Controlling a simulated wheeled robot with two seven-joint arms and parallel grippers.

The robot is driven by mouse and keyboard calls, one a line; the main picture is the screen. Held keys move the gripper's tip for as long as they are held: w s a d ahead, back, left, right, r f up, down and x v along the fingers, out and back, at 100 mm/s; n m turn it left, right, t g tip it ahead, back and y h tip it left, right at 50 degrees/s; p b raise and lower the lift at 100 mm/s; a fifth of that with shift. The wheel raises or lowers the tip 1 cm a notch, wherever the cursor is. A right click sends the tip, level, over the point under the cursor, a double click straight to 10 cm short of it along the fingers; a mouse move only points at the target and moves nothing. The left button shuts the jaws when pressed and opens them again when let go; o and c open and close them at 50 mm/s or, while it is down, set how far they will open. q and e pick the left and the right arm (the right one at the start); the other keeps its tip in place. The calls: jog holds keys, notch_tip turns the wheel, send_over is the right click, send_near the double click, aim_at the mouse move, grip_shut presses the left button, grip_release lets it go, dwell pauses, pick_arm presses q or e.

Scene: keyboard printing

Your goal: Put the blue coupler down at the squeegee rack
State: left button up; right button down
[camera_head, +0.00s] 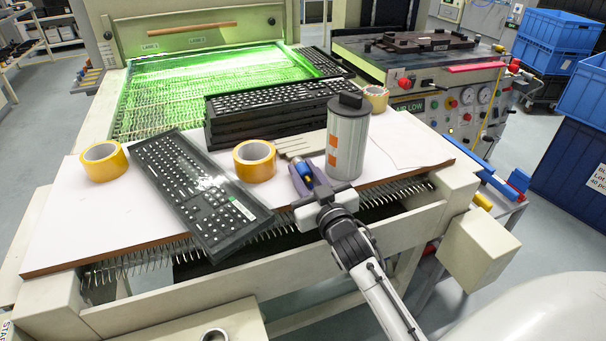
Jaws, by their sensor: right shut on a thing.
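My right gripper (304,176) is over the front of the white board, shut on the blue coupler (306,170). Only a small blue part of the coupler shows between the fingers, and I cannot tell whether it touches the board. A rack-like ledge (492,178) with blue, red and yellow pieces is at the right, beyond the board's edge. I cannot tell for sure that it is the squeegee rack. My left gripper is not in view.
The white board (75,225) holds a tilted keyboard (190,185), stacked keyboards (262,105), yellow tape rolls (104,160) (254,160) and a grey canister (347,140) just right of my gripper. Its right end is clear. A control panel machine (450,110) stands behind.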

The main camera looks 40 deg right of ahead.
jog(key=shift+f, duration=0.15)
jog(key=c, duration=1.5)
grip_release()
jog(key=shift+o, duration=0.2)
